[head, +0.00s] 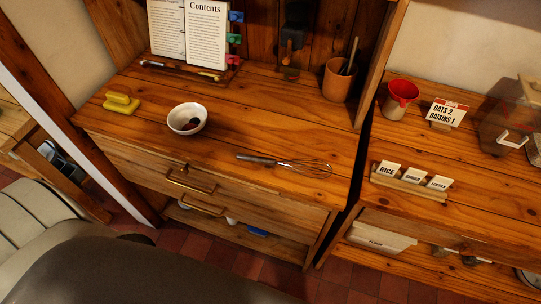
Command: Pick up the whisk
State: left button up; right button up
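The whisk (293,165) lies on the wooden counter (250,110) near its front edge. Its dark handle points left and its wire loops point right. Nothing touches it from above. Neither of my grippers shows in the head view.
A white bowl (187,118) with small dark and red items inside stands left of the whisk. A yellow object (121,103) lies farther left. A brown pot (339,80) and an open book (190,35) stand behind. A second shelf unit (455,161) stands right, past a dark gap.

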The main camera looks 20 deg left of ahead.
aim_at(251, 158)
jog(key=i+u, duration=0.15)
jog(key=u, duration=0.2)
jog(key=i+u, duration=0.15)
jog(key=u, duration=0.15)
